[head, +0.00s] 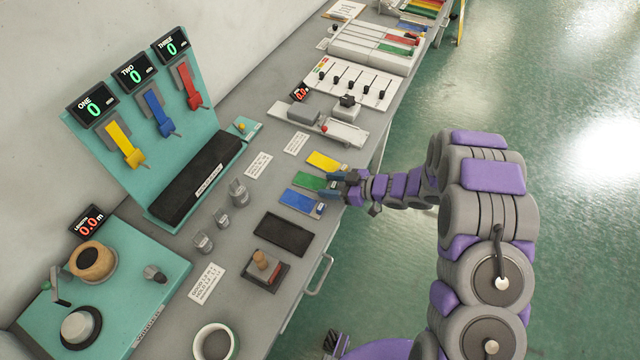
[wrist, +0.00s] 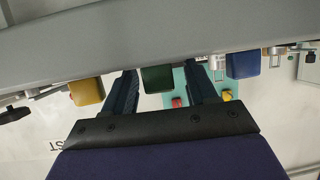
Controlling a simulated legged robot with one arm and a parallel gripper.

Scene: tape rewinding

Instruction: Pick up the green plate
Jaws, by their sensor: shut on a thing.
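The green plate (head: 308,181) lies on the grey bench between the yellow plate and the blue plate, with its long side pointing toward the bench's front edge. My gripper (head: 333,184) reaches in from the right and is shut on the near end of the green plate. In the wrist view, the green plate's end (wrist: 157,79) sits between the two dark fingers of my gripper (wrist: 161,88). I cannot tell whether the plate is clear of the bench.
The yellow plate (head: 324,161) and blue plate (head: 300,201) lie close on either side. A dark mat (head: 283,234), a stamp (head: 264,268) and a slider panel (head: 348,82) are on the bench. A handle (head: 321,275) juts from the bench front. The green floor at right is open.

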